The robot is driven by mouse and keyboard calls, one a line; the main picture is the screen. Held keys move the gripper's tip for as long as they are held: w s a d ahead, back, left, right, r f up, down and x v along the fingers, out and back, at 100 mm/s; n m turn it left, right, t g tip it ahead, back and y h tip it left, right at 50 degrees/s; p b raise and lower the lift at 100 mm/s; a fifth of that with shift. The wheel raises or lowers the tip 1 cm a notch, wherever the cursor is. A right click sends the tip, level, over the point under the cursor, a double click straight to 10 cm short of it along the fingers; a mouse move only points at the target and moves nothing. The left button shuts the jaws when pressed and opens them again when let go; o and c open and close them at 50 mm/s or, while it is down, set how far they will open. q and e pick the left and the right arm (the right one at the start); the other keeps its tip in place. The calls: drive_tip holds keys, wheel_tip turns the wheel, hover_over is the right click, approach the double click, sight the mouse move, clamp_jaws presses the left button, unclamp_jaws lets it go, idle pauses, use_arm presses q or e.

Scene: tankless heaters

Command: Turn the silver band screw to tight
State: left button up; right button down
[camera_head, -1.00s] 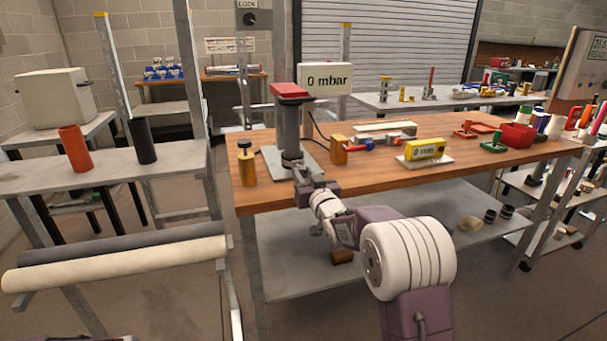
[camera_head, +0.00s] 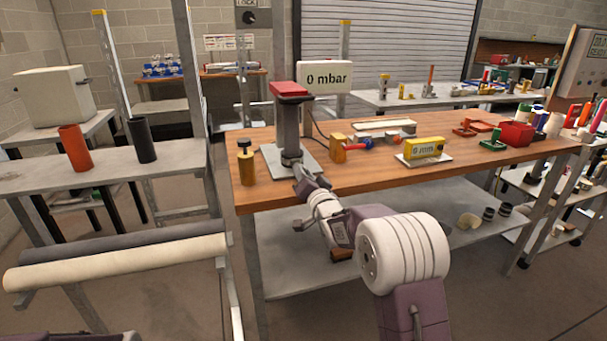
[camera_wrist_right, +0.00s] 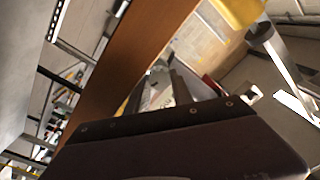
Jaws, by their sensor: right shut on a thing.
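A grey upright pipe with a red top (camera_head: 290,115) stands on a grey plate at the left of the wooden bench. The silver band (camera_head: 290,155) is low around this pipe. My right gripper (camera_head: 297,168) is at the band on the near side, shut on what looks like the band screw. The screw itself is too small and hidden by the fingers to make out. In the right wrist view the fingers (camera_wrist_right: 160,82) reach up toward a small bright spot, and the grip is unclear.
A display behind the pipe (camera_head: 325,77) reads 0 mbar. A brass cylinder (camera_head: 246,165) stands to the left on the bench. A brass block with blue and red fittings (camera_head: 345,148) and a yellow gauge (camera_head: 423,148) are to the right. The bench's front edge is bare.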

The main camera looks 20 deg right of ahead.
idle(0.4)
drive_tip(key=c, duration=1.4)
unclamp_jaws()
drive_tip(key=n, duration=0.4)
drive_tip(key=shift+b, duration=0.3)
drive_tip(key=n, duration=0.4)
drive_tip(key=shift+n+y+b, duration=0.3)
drive_tip(key=shift+n, duration=0.1)
drive_tip(key=n+b, duration=0.1)
drive_tip(key=n, duration=0.5)
drive_tip(key=shift+a+g, duration=0.15)
drive_tip(key=shift+g, duration=0.15)
drive_tip(key=shift+n, duration=0.7)
drive_tip(key=shift+s+d+r+p, duration=0.1)
drive_tip(key=shift+s+d+p, duration=0.1)
drive_tip(key=shift+s, duration=1.3)
drive_tip(key=shift+s+d+f+p, duration=0.1)
drive_tip(key=shift+s+p, duration=0.1)
drive_tip(key=shift+s, duration=1.35)
drive_tip(key=shift+s+d+r+p, duration=0.1)
drive_tip(key=shift+s+p, duration=0.1)
drive_tip(key=shift+s, duration=1.3)
